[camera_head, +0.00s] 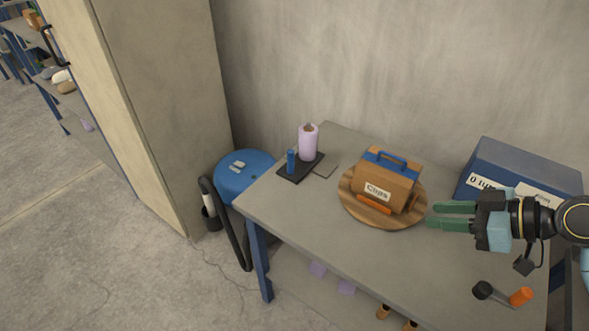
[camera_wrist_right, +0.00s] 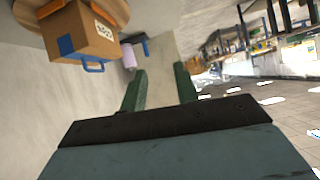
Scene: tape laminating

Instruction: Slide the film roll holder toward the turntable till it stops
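The film roll holder is a dark flat base (camera_head: 294,173) near the far left of the table. It carries an upright lilac film roll (camera_head: 308,143) and a short blue post (camera_head: 291,161). The roll also shows in the right wrist view (camera_wrist_right: 128,58). The round wooden turntable (camera_head: 381,219) lies to the right of the holder, apart from it, with a brown box (camera_head: 386,183) on top. My right gripper (camera_head: 430,215) is open and empty, right of the turntable. In the wrist view its green fingers (camera_wrist_right: 161,88) are spread. My left gripper is not in view.
A blue bin (camera_head: 520,170) stands at the table's right rear. A black and orange tool (camera_head: 502,294) lies near the front right. The tabletop (camera_head: 300,215) in front of the holder is clear.

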